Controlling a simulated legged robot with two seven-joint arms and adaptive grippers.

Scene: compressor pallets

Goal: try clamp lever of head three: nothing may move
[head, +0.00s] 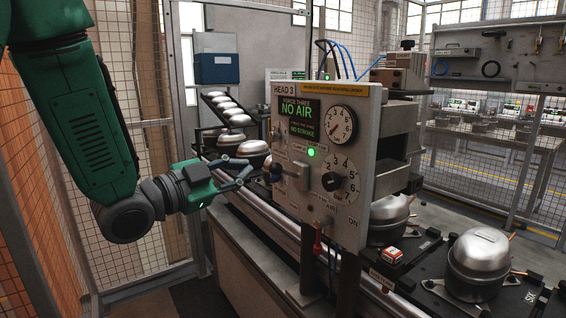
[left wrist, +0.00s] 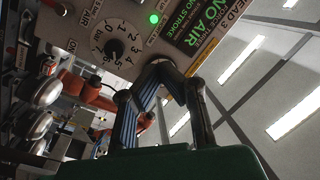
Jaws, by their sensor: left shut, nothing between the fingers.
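The head three panel (head: 345,110) stands upright, with a green display (head: 298,118) reading "NO AIR" and "NO STROKE". A pale blocky lever (head: 298,174) sticks out of its lower left face; I cannot tell for sure that this is the clamp lever. My left gripper (head: 246,174) is shut and empty, just left of the panel's left edge, apart from the blocky lever. In the left wrist view my fingers (left wrist: 162,68) come together in front of the panel face (left wrist: 75,52); whether they touch anything there is unclear. My right gripper is not in view.
A gauge (head: 341,125), a black selector knob (head: 331,181) and a lit green lamp (head: 311,152) are on the panel. Metal compressor domes (head: 480,262) sit on black pallets along the conveyor. A small red-and-white box (head: 392,256) lies near the rail. Mesh fencing stands behind my arm.

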